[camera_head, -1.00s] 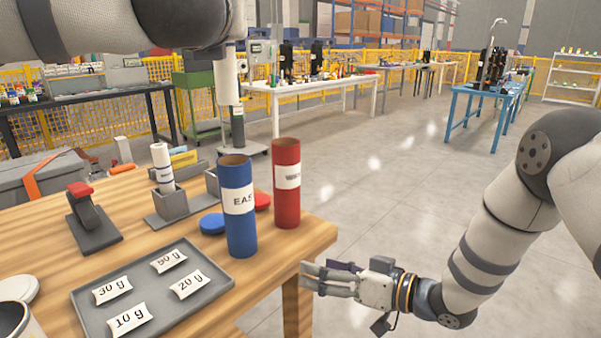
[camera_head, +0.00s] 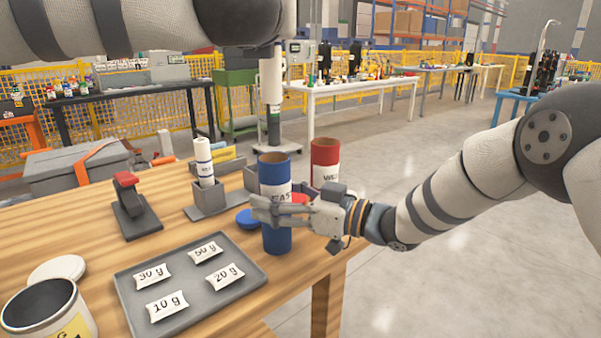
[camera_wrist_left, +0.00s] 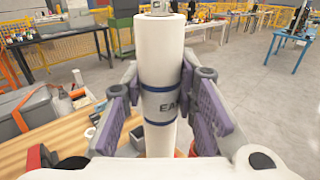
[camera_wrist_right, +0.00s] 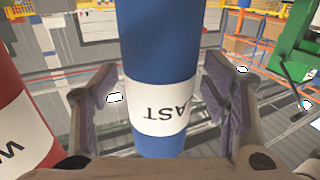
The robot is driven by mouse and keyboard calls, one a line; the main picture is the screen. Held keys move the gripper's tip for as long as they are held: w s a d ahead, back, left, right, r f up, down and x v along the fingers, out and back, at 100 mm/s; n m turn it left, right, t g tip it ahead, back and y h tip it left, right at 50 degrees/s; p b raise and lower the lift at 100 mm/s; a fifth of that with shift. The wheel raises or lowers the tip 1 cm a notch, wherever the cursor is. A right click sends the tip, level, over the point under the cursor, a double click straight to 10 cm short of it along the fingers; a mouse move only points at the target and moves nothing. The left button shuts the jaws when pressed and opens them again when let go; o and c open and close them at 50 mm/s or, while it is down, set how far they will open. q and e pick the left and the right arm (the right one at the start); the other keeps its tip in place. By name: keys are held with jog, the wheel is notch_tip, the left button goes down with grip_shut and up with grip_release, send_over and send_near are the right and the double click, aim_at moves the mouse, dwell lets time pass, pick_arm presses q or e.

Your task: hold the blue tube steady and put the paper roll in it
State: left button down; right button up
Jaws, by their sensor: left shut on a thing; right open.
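The blue tube (camera_head: 275,173), labelled EAST, stands upright on the wooden table. My right gripper (camera_head: 268,207) has its open fingers on both sides of it. In the right wrist view the blue tube (camera_wrist_right: 158,50) is between the fingers (camera_wrist_right: 158,85), with gaps at both sides. In the left wrist view my left gripper (camera_wrist_left: 160,88) is shut on a white paper roll (camera_wrist_left: 158,50) with blue bands and a label beginning EA. In the head view my left arm crosses the top and its gripper cannot be made out.
A red tube (camera_head: 325,158) stands close behind the blue one. Another paper roll (camera_head: 203,152) stands in a grey holder (camera_head: 208,198). A blue cap (camera_head: 247,218), a grey tray (camera_head: 140,300) with weight packets, an open can (camera_head: 45,305) and a red-topped tool (camera_head: 128,200) are nearby.

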jog(key=shift+w+a, duration=0.15)
jog(key=shift+a, duration=0.05)
jog(key=c, duration=1.3)
pick_arm(q)
notch_tip(320, 180, down, 13)
pick_arm(e)
jog(key=shift+o, duration=0.2)
dwell(0.4)
pick_arm(q)
jog(key=c, duration=1.2)
grip_release()
jog(key=shift+s, duration=0.15)
jog(key=s+a, duration=0.1)
jog(key=s, duration=1)
jog(key=shift+s, duration=0.4)
jog(key=shift+a, duration=0.1)
